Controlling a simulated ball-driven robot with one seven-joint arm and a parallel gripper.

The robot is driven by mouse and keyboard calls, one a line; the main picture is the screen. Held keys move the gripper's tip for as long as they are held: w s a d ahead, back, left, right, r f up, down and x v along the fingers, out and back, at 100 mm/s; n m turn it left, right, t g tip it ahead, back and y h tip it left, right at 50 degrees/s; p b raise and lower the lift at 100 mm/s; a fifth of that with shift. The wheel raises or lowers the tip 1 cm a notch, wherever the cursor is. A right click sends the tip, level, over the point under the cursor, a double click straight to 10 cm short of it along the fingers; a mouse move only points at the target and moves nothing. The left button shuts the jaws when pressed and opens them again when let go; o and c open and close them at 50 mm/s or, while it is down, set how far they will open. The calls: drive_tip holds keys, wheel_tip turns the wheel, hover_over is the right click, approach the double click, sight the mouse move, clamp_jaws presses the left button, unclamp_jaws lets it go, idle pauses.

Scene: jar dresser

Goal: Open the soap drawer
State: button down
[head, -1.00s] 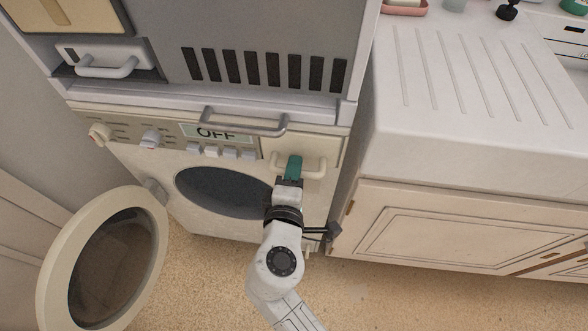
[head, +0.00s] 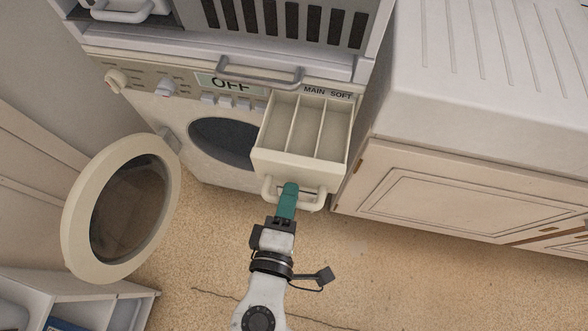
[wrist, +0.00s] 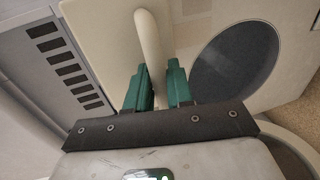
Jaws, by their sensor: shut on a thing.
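The soap drawer (head: 302,168) is a cream drawer at the upper right of the washing machine's front. It stands well out from the machine, and its inside shows long empty compartments under the labels MAIN and SOFT. Its light handle (head: 308,204) is on the drawer's front and also shows in the wrist view (wrist: 149,38). My gripper (head: 290,188), with green fingers, is shut on this handle, left of its middle in the head view. In the wrist view the fingers (wrist: 159,80) lie on either side of the handle bar.
The washing machine's round door (head: 72,225) hangs open at the left. A grey handle (head: 258,78) runs above the drawer. A cabinet with a white counter (head: 480,110) stands close at the right. The floor (head: 400,270) before the cabinet is clear.

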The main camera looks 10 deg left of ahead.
drive_tip(key=shift+s, duration=0.45)
drive_tip(key=c, duration=1.2)
unclamp_jaws()
drive_tip(key=v, duration=1)
drive_tip(key=shift+s+p, duration=0.3)
drive_tip(key=shift+s, duration=0.1)
